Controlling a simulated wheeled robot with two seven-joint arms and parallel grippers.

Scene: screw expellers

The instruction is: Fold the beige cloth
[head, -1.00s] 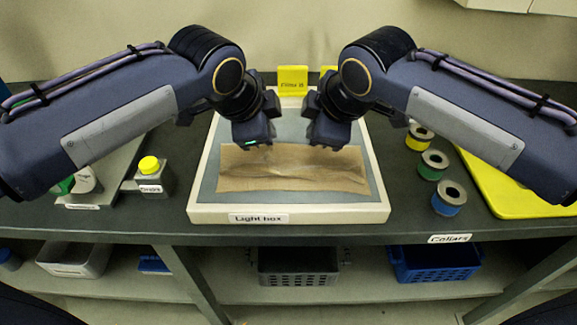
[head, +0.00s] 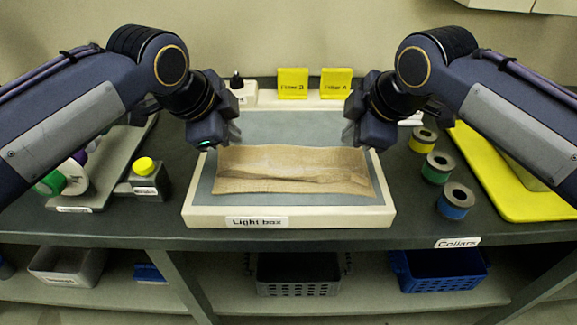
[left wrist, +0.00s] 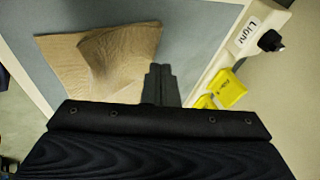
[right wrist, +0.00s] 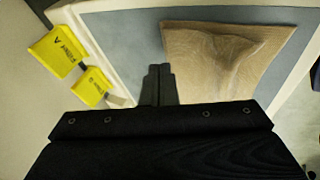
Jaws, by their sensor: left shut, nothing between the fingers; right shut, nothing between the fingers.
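The beige cloth (head: 290,171) lies on the grey surface of the light box (head: 305,219) as a wide strip, with a raised wrinkle along its middle. It also shows in the left wrist view (left wrist: 110,55) and the right wrist view (right wrist: 225,50). My left gripper (head: 232,138) is shut and empty, above the light box by the cloth's far left corner. My right gripper (head: 350,138) is shut and empty, above the light box by the cloth's far right corner.
Two yellow blocks (head: 292,83) (head: 336,83) stand behind the light box. A yellow-capped bottle (head: 146,177) stands to its left. Several ringed collars (head: 438,168) and a yellow tray (head: 500,180) are to the right. Bins (head: 298,273) sit on the shelf below.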

